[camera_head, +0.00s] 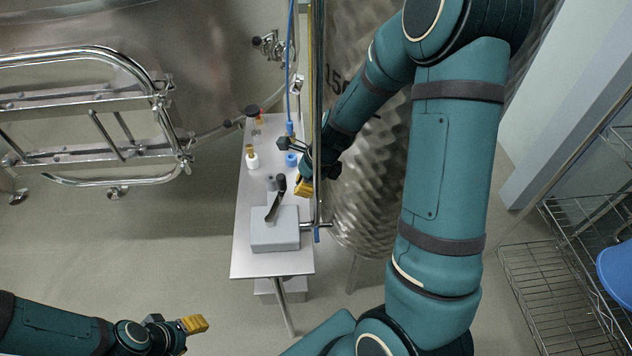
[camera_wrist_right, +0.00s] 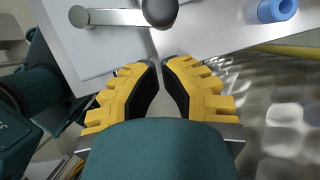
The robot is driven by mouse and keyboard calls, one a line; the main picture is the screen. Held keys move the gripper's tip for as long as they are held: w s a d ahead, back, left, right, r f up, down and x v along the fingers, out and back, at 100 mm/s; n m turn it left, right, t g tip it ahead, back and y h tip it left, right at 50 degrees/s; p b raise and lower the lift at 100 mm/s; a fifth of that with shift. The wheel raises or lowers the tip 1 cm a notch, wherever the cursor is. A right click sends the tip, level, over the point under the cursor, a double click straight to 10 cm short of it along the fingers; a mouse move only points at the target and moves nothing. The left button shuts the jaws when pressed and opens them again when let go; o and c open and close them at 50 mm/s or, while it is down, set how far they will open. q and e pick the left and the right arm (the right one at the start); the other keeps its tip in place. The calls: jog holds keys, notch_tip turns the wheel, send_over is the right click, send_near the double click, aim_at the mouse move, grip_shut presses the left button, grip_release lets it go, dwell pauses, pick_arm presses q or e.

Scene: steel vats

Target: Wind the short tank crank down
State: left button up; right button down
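The tank crank is a light grey box (camera_head: 274,237) on a narrow steel table, with a grey arm (camera_head: 273,208) and a dark upright knob (camera_head: 281,182). In the right wrist view the knob (camera_wrist_right: 160,10) is at the top edge, just beyond the fingertips, and the crank arm (camera_wrist_right: 115,17) runs left from it. My right gripper (camera_head: 303,188) is right beside the knob, apart from it in the wrist view. Its yellow fingers (camera_wrist_right: 159,62) have a narrow gap with nothing between them. My left gripper (camera_head: 196,324) is low at left, far from the crank; its finger gap is unclear.
The table (camera_head: 245,262) also holds a blue ring (camera_head: 291,160) and small bottles (camera_head: 252,161). A vertical pole (camera_head: 317,100) and dimpled steel vat (camera_head: 360,205) stand close to my right gripper. A railing (camera_head: 90,100) is left. Open floor lies left of the table.

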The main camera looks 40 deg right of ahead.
jog(key=shift+w+a, duration=0.55)
jog(key=shift+a, duration=0.05)
pick_arm(q)
jog(key=shift+s+d+r+p, duration=0.1)
jog(key=shift+d+r+p, duration=0.2)
jog(key=shift+r+p, duration=0.05)
pick_arm(e)
jog(key=shift+w+a+r+n, duration=0.1)
jog(key=shift+w+a+n, duration=0.05)
jog(key=shift+w+n, duration=0.4)
pick_arm(q)
jog(key=shift+s+d+r, duration=0.1)
jog(key=shift+d+r, duration=0.05)
jog(key=shift+d, duration=0.05)
pick_arm(e)
jog(key=shift+a+n, duration=0.1)
jog(key=shift+n, duration=0.15)
